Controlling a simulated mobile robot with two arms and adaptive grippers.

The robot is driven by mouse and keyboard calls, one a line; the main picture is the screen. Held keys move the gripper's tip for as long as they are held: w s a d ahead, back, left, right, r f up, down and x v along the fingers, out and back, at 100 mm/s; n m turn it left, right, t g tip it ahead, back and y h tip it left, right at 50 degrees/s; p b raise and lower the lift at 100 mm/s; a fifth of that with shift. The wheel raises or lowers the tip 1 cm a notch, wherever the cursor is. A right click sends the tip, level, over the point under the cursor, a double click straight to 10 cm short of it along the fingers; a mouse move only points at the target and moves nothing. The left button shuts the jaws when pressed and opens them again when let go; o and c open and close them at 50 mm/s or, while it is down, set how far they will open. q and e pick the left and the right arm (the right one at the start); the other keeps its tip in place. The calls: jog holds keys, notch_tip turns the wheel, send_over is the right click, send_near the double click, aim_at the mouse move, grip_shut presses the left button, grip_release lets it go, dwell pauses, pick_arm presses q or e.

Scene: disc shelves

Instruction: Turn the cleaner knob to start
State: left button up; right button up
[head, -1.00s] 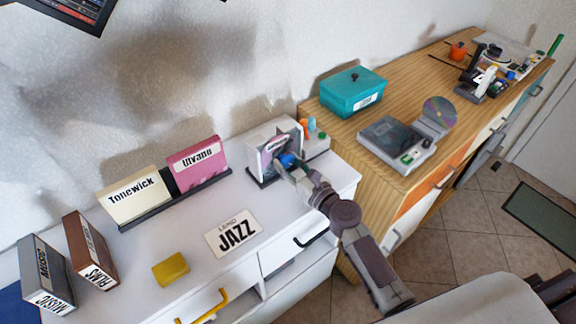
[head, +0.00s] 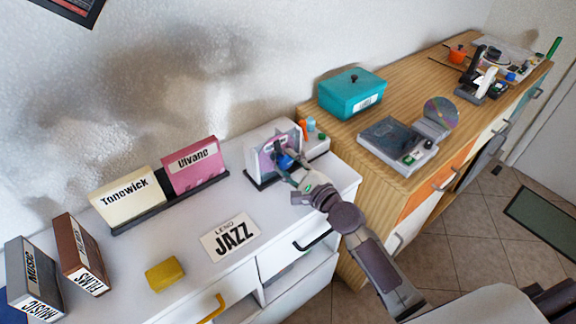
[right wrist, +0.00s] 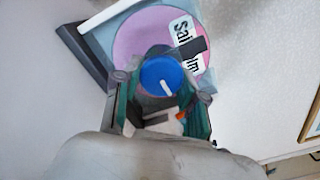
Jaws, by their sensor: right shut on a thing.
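The cleaner (head: 262,141) is a white box at the right end of the white cabinet, with a pink disc (right wrist: 140,40) at its front. Its round blue knob (head: 286,162) also shows in the right wrist view (right wrist: 160,75), with a white pointer mark slanting toward the lower right. My right gripper (head: 285,165) reaches the front of the cleaner and is shut on the knob. In the right wrist view its two fingers (right wrist: 162,98) stand on either side of the knob. My left gripper is out of view.
On the white cabinet are a JAZZ card (head: 230,236), a yellow block (head: 165,274) and a rack with a cream sleeve (head: 128,199) and a pink sleeve (head: 193,166). A teal box (head: 350,95) and a disc player (head: 397,145) stand on the wooden cabinet.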

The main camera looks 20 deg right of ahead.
jog(key=n, duration=0.3)
jog(key=shift+n, duration=0.4)
jog(key=n, duration=0.3)
jog(key=shift+d+r+n, duration=0.1)
jog(key=shift+n, duration=0.2)
jog(key=n, duration=0.3)
jog(key=shift+n+p, duration=0.35)
jog(key=shift+n, duration=1.35)
jog(key=o, duration=1.1)
jog(key=shift+r, duration=0.1)
jog(key=shift+o, duration=0.2)
jog(key=shift+s, duration=0.15)
